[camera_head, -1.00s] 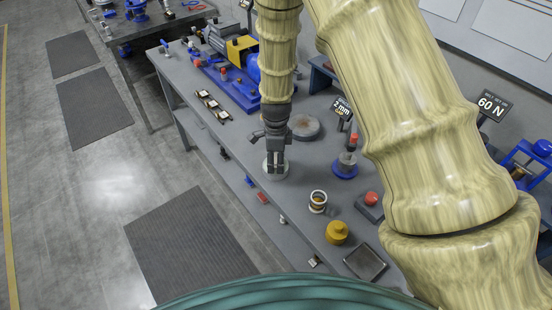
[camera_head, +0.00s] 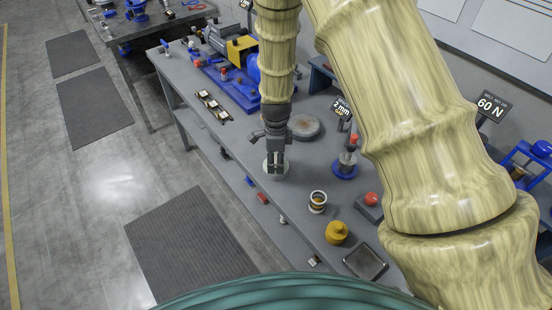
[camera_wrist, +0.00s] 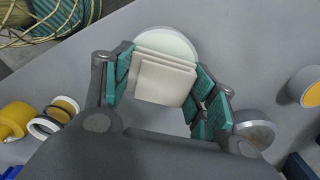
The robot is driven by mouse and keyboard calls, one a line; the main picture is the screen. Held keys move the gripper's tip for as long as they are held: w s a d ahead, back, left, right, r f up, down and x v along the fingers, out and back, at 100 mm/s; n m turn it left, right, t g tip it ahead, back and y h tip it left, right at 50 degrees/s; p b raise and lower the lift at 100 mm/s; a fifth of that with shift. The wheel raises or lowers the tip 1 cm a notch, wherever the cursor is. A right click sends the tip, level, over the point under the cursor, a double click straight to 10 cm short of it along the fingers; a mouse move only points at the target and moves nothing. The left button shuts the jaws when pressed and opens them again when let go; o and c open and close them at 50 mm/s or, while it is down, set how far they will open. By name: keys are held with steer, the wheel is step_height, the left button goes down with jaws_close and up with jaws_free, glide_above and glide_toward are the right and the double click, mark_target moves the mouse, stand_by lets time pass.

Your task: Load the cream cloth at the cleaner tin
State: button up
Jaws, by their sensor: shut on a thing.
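My gripper (camera_head: 276,166) points down over the near long edge of the bench. In the wrist view its teal-padded fingers (camera_wrist: 163,88) stand on either side of the cream cloth (camera_wrist: 165,82), a folded, layered square, and are shut on it. A pale, round, white-green tin-like disc (camera_wrist: 168,37) lies below and behind the cloth, partly hidden by it. In the head view its pale rim (camera_head: 267,169) shows around my fingertips. I cannot tell whether the cloth touches it, nor be sure that it is the cleaner tin.
A white ring-shaped pot (camera_head: 318,201), a yellow lidded pot (camera_head: 336,232) and a dark tray (camera_head: 365,262) stand to the right. A grey round plate (camera_head: 305,127) and a blue-based stand (camera_head: 346,166) are behind.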

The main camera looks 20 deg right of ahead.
mark_target(276, 159)
steer(key=shift+r+p, duration=2.25)
steer(key=shift+r, duration=1.15)
